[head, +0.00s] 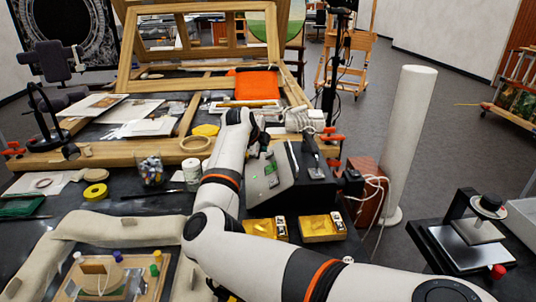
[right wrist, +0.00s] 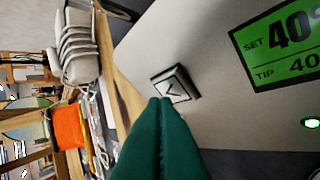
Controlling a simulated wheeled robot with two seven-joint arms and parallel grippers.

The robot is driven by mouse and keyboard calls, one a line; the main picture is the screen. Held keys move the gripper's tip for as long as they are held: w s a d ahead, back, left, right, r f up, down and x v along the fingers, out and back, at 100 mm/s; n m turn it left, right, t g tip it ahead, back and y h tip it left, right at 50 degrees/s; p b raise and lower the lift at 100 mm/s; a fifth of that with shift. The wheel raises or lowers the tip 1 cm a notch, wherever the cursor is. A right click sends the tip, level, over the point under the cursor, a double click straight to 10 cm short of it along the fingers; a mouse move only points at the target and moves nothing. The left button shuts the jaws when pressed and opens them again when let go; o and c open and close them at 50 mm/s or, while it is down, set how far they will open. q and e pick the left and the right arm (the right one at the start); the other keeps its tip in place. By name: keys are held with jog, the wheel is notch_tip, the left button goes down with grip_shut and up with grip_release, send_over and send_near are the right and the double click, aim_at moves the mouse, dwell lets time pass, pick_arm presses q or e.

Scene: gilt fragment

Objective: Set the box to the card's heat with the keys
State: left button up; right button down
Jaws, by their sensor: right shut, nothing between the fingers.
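The box (head: 268,183) has a sloped grey front panel and stands at the right of the bench. In the right wrist view its green display (right wrist: 285,38) reads SET 40 and TIP 40, cut off at the right edge. A square key (right wrist: 175,86) with an arrow-like mark sits on the panel. My right gripper (head: 266,154) is over the panel's top, shut and empty. Its green fingertips (right wrist: 160,102) overlap the key's near edge in the wrist view; I cannot tell whether they press it. I cannot make out a readable card. My left gripper is not in view.
Two gold pieces in trays (head: 322,227) lie in front of the box. A white cup-like roll (head: 192,170) and a jar (head: 151,170) stand left of my arm. A wooden frame (head: 100,155) lies behind. A white column (head: 408,140) stands to the right.

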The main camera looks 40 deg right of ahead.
jog(key=shift+s+d+f, duration=0.25)
jog(key=shift+f, duration=0.25)
dwell(0.9)
jog(key=shift+r, duration=0.1)
jog(key=shift+w+a+r+p, duration=0.25)
jog(key=shift+r+p, duration=0.3)
jog(key=shift+a+r, duration=0.1)
jog(key=shift+w, duration=0.1)
jog(key=r+p, duration=0.1)
jog(key=w+a+r+p, duration=0.1)
jog(key=a+r+p, duration=0.1)
jog(key=r, duration=0.1)
jog(key=shift+w+r, duration=0.1)
jog(key=shift+w, duration=0.25)
dwell(0.5)
